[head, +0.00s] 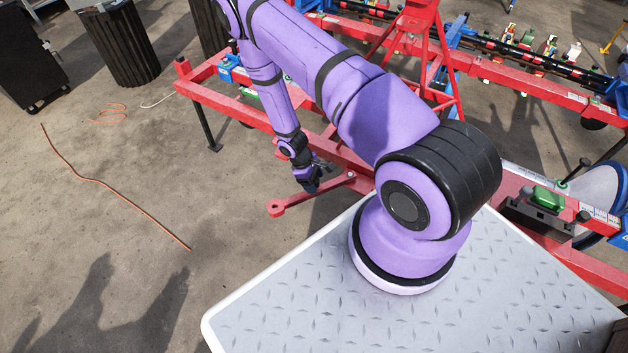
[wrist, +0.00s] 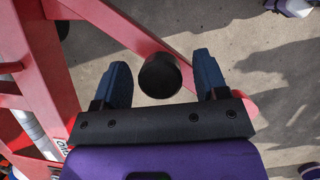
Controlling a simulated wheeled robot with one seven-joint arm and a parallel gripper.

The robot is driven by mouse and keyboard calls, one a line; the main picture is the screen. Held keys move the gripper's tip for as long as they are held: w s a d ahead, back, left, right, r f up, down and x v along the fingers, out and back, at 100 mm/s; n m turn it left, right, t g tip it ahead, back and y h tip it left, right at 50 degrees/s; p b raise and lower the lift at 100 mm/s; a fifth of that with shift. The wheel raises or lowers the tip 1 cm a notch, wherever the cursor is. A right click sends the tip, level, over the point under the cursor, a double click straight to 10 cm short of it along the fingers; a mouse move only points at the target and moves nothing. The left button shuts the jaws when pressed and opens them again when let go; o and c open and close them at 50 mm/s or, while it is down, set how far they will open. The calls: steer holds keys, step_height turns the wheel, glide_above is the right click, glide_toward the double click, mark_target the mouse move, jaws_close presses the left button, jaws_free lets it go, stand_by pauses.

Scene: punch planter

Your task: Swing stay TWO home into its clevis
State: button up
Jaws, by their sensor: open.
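A red stay bar (head: 318,190) sticks out from the red frame toward the lower left and ends in a round eye. I see no number on it, so I cannot tell whether it is stay TWO. My gripper (head: 313,181) is just above this bar. In the wrist view, a red bar (wrist: 128,28) runs diagonally behind the fingers. My gripper (wrist: 162,72) is open there, with a round black knob (wrist: 159,76) between its blue fingers and a gap on each side. I cannot make out the clevis.
The red planter frame (head: 235,97) stretches across the back and right. A metal tread-plate deck (head: 290,300) lies under my arm's base. A green-topped box (head: 548,198) is at right. An orange cord (head: 115,193) and dark bins (head: 120,45) are at left. The concrete floor at left is mostly free.

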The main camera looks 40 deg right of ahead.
jaws_close()
steer(key=shift+w+d+m, duration=0.25)
steer(key=shift+w+m, duration=0.25)
steer(key=shift+w, duration=0.15)
steer(key=w+d+m+y, duration=0.4)
steer(key=w+d+m, duration=0.5)
steer(key=w+m, duration=0.1)
steer(key=shift+d+m, duration=0.2)
steer(key=shift+m, duration=0.2)
steer(key=shift+d, duration=0.1)
jaws_free()
steer(key=shift+s, duration=0.1)
